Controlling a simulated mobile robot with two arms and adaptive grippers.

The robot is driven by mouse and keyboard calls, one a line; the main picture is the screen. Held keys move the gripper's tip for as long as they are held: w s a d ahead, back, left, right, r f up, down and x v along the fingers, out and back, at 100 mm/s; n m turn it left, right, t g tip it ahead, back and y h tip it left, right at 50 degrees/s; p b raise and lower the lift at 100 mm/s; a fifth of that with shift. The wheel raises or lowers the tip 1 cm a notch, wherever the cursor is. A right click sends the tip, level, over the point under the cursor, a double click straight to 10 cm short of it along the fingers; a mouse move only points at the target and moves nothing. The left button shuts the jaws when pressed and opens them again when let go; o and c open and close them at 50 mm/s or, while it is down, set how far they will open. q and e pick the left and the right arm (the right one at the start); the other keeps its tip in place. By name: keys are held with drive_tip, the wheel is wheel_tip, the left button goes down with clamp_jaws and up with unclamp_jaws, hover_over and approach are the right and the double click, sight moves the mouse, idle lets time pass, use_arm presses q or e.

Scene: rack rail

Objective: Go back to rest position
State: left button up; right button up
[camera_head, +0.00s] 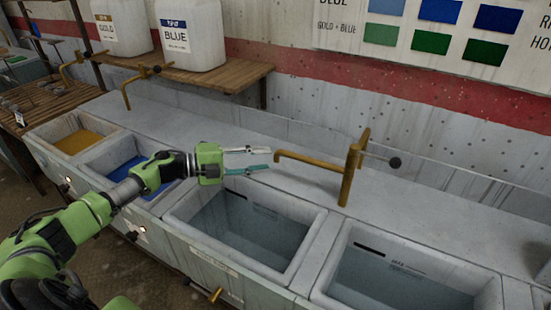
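My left arm comes in from the lower left, and my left gripper (267,159) hangs over the sink counter, near the back edge of a basin of clear liquid (255,232). Its two fingers are apart, one grey and one teal-tinted, with nothing seen between them. The fingertips point right, close to the spout end of a brass tap (348,180), with a small gap in the picture. My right gripper is not in view.
Left basins hold yellow (78,142) and blue (128,172) liquid. Another clear basin (405,275) is at lower right. A wooden shelf (225,75) bears GOLD (122,22) and BLUE (190,35) jugs. A colour chart (430,28) hangs behind.

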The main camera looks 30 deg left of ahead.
use_arm(q)
drive_tip(key=shift+s+a+r, duration=0.1)
drive_tip(key=shift+s+a, duration=0.25)
drive_tip(key=shift+s, duration=0.05)
